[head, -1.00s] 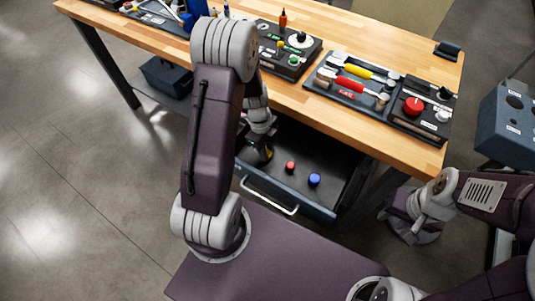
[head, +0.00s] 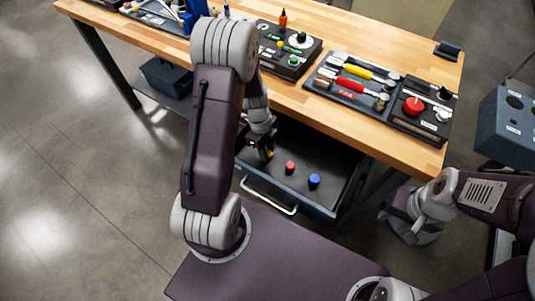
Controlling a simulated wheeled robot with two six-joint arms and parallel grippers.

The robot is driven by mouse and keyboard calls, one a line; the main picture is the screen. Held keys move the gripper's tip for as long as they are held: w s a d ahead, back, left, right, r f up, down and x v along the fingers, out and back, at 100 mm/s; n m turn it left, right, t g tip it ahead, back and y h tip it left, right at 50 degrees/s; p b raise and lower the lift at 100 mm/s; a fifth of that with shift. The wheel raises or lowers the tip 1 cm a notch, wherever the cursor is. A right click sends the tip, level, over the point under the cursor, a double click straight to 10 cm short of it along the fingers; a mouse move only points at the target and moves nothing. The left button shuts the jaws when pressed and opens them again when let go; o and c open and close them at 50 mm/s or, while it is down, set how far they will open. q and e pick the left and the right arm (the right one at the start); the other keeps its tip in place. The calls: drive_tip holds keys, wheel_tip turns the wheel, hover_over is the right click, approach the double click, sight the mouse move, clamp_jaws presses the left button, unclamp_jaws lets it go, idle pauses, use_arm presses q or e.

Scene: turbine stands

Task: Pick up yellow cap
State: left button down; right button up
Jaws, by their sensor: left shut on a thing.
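The yellow cap (head: 270,154) shows as a small yellow patch in the open drawer (head: 330,211), at the left of the red cap. My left gripper (head: 265,150) reaches down into the drawer and is shut on the yellow cap; its fingers and most of the cap are partly hidden by my own arm and are very small. My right gripper (head: 408,232) hangs at the right, beside the workbench and away from the drawer; its fingers are too unclear to tell whether they are open or shut.
A red cap (head: 290,168) and a blue cap (head: 314,181) stand in the drawer to the right. The workbench top (head: 300,97) above holds a tool tray (head: 345,92), a panel with a red knob (head: 413,105) and other panels. A blue-grey box (head: 505,125) stands at the far right.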

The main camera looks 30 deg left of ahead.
sight(270, 154)
use_arm(q)
drive_tip(key=r, duration=0.4)
drive_tip(key=shift+d+r+p, duration=0.2)
drive_tip(key=shift+r+p, duration=0.1)
drive_tip(key=shift+p, duration=0.05)
drive_tip(key=s+d+r, duration=0.2)
drive_tip(key=d+r, duration=0.4)
drive_tip(key=d, duration=0.5)
drive_tip(key=shift+s+r+p, duration=0.2)
drive_tip(key=shift+p, duration=0.15)
drive_tip(key=c, duration=1.8)
unclamp_jaws()
clamp_jaws()
